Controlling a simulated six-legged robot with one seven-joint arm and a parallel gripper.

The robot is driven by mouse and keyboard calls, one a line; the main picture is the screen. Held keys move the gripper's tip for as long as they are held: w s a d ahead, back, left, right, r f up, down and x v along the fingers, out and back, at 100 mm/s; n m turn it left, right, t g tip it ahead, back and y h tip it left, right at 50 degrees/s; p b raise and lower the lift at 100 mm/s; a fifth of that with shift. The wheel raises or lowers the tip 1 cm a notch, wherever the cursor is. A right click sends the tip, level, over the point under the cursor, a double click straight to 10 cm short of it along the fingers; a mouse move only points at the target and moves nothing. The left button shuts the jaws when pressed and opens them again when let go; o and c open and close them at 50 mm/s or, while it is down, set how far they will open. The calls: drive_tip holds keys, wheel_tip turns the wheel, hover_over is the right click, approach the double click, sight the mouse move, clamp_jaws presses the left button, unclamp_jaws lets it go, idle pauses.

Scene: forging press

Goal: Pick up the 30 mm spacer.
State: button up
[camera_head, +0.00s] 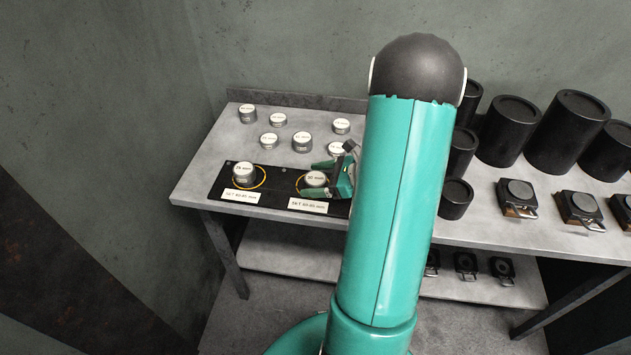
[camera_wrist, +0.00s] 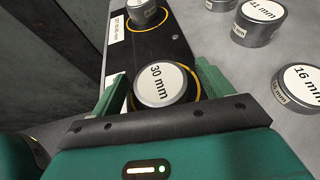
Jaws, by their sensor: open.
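The 30 mm spacer is a short grey cylinder with a white top label reading "30 mm". In the wrist view the spacer (camera_wrist: 163,84) stands in a yellow ring on a black board (camera_wrist: 176,52). In the head view the spacer (camera_head: 315,178) shows on the right ring of the board (camera_head: 275,184). My gripper (camera_head: 322,179) is open, with one green finger on each side of the spacer. In the wrist view the fingers of my gripper (camera_wrist: 160,88) flank it; I cannot tell whether they touch it. The spacer's lower side is partly hidden by the gripper body.
Another spacer (camera_head: 243,172) stands on the left ring. Several labelled spacers stand behind the board, including a 41 mm one (camera_wrist: 259,20) and a 16 mm one (camera_wrist: 300,86). Black cylinders (camera_head: 508,130) and small clamp-like blocks (camera_head: 518,197) occupy the table's right side.

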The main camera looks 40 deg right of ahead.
drive_tip(key=c, duration=1.3)
drive_tip(key=shift+c, duration=1.3)
drive_tip(key=shift+r, duration=0.15)
